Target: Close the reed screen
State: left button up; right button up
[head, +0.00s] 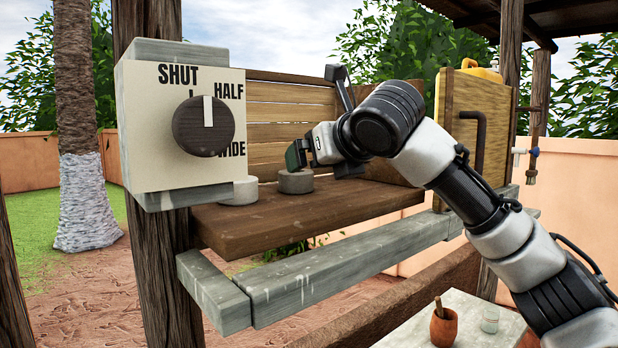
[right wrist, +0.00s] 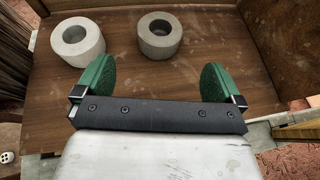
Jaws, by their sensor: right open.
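A tan panel with a fine-lined face (head: 455,95) and a dark bar handle (head: 480,140) stands upright at the right of the shelf in the head view; it looks like the reed screen, though I cannot be sure. My right gripper (head: 298,153) is well left of the handle, over the wooden shelf. In the right wrist view its green fingers (right wrist: 156,84) are wide apart with nothing between them. My right arm hides part of the shelf and the space before the panel. My left gripper is not in view.
Two grey rings, one paler (right wrist: 78,40) and one darker (right wrist: 160,35), sit on the shelf (head: 300,215) beyond my fingers. A dial knob (head: 203,125) marked SHUT, HALF and WIDE points straight up. A clay pot (head: 444,328) and glass (head: 490,319) stand on a low pale table.

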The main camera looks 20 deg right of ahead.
aim_at(478, 113)
jog(key=z, duration=1.45)
